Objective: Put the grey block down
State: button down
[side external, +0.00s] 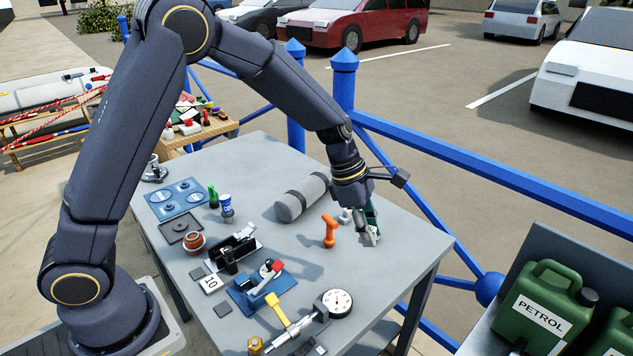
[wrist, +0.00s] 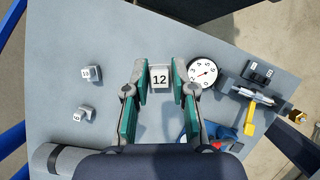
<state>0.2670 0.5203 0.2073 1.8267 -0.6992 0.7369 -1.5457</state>
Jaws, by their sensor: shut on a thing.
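The grey block (wrist: 160,78) has a pale face marked 12 and sits between my fingertips in the wrist view. My gripper (wrist: 160,80) has green-padded fingers and is shut on it. In the side view my gripper (side external: 370,238) points down over the right part of the grey table (side external: 385,265). The fingers largely hide the block there. I cannot tell whether its underside touches the table.
An orange handle-like piece (side external: 329,231) stands left of my gripper. A strapped grey roll (side external: 303,197) lies behind it. Two small numbered blocks, one above (wrist: 92,73) and one below (wrist: 85,115), are at left in the wrist view. A dial gauge (side external: 337,302) is nearer the front.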

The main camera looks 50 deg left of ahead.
jog(key=w+d+f, duration=0.2)
jog(key=w+f, duration=0.3)
jog(key=w, duration=0.4)
send_over(410, 262)
jog(key=a, duration=0.1)
jog(key=f, duration=0.4)
jog(key=shift+s+a+f, duration=0.15)
jog(key=shift+s, duration=0.2)
jog(key=shift+w+f, duration=0.1)
jog(key=shift+f, duration=1.55)
jog(key=shift+f, duration=0.1)
jog(key=c, duration=1)
grip_release()
jog(key=shift+o, duration=0.2)
